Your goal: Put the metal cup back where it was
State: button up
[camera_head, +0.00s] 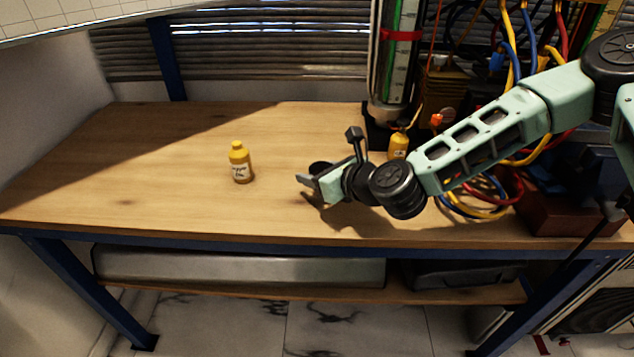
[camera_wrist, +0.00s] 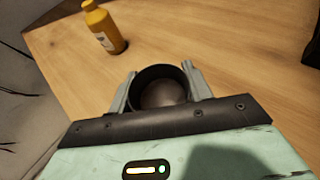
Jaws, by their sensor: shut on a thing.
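The metal cup (camera_wrist: 162,88) is dark-rimmed with a brownish grey inside, seen from above in the wrist view. My gripper (camera_wrist: 158,84) is shut on it, one finger on each side. In the head view my gripper (camera_head: 308,187) is low over the wooden bench, right of a yellow bottle. There the cup (camera_head: 320,168) shows only as a small dark shape, mostly hidden behind the gripper. I cannot tell whether the cup touches the bench.
The yellow bottle (camera_head: 240,163) stands upright on the bench (camera_head: 130,180), left of my gripper; it also shows in the wrist view (camera_wrist: 104,28). A second yellow bottle (camera_head: 398,146) stands behind my arm, near a gauge column (camera_head: 400,60) and cables. The bench's left part is clear.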

jog(key=shift+f, duration=1.35)
jog(key=shift+f, duration=0.15)
jog(key=o, duration=1)
